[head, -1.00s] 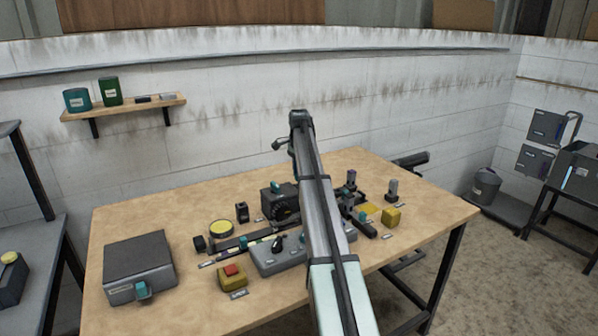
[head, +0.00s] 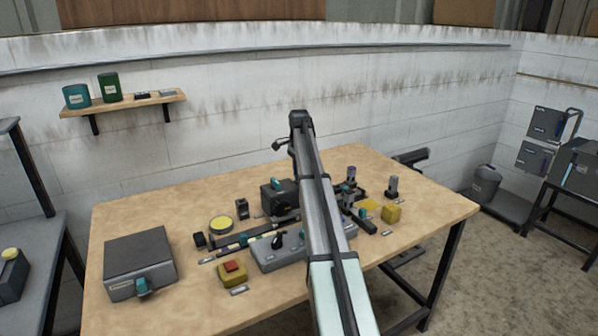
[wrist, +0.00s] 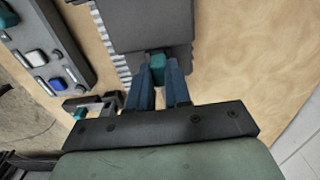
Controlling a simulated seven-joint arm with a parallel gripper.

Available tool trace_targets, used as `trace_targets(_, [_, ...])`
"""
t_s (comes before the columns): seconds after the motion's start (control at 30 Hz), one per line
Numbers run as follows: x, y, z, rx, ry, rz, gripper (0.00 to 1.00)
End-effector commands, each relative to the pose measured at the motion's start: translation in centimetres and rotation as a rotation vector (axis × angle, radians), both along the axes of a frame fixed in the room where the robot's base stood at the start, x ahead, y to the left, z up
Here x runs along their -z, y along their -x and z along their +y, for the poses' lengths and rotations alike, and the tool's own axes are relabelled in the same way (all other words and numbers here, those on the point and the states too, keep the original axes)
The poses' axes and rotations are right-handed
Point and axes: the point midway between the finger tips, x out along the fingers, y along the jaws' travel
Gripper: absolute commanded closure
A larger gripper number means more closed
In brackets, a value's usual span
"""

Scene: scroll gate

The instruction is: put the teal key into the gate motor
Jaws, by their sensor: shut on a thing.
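In the wrist view my gripper (wrist: 158,88) has its two blue fingers closed on a small teal piece, which looks like the teal key (wrist: 158,68). The key's far side is against or just over the near edge of a dark grey block (wrist: 150,25); I cannot tell whether it is inserted. In the head view a dark box (head: 270,197), likely the gate motor, stands mid-table with a teal piece (head: 278,184) at its top. I cannot tell whether that piece is the held key. My arm hides my gripper in the head view.
A grey panel (head: 275,258) sits in front of the dark box; a panel with coloured buttons (wrist: 45,45) shows in the wrist view. The table's back left (head: 150,215) is clear.

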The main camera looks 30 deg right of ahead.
Motion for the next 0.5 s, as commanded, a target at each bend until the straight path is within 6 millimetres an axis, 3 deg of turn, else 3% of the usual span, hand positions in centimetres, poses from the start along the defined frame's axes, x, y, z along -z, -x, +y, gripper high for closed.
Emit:
trace_targets(0.4, [0.23, 0.00, 0.00, 0.000, 0.000, 0.000, 1.00])
trace_targets(0.43, [0.23, 0.01, 0.00, 0.000, 0.000, 0.000, 0.80])
trace_targets(0.5, [0.23, 0.01, 0.00, 0.000, 0.000, 0.000, 0.73])
